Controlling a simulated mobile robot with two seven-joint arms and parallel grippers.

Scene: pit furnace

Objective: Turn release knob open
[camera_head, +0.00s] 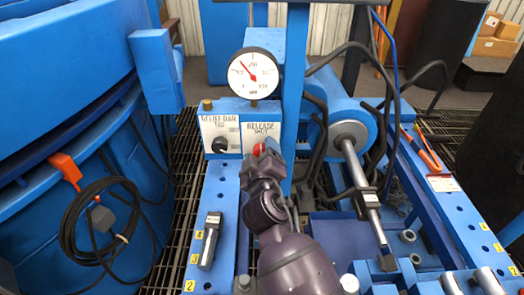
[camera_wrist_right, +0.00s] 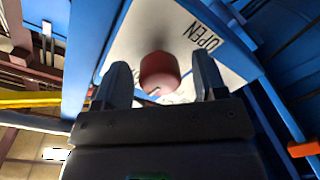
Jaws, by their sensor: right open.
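The red release knob (camera_head: 259,149) sits on a white panel labelled "RELEASE" on the blue valve block. In the right wrist view the knob (camera_wrist_right: 160,73) shows between the two open fingers (camera_wrist_right: 160,83). A gap shows on each side of it, so the fingers do not visibly press on it. The word "OPEN" (camera_wrist_right: 207,36) is printed on the panel to the right of the knob there. My left gripper is not in view.
A black knob (camera_head: 219,145) on the "RELIEF" panel is just left of the release panel. A round pressure gauge (camera_head: 253,73) stands above. A blue post (camera_head: 293,100) rises close to the right of my gripper. A grey-black tool (camera_head: 210,240) lies on the blue beam.

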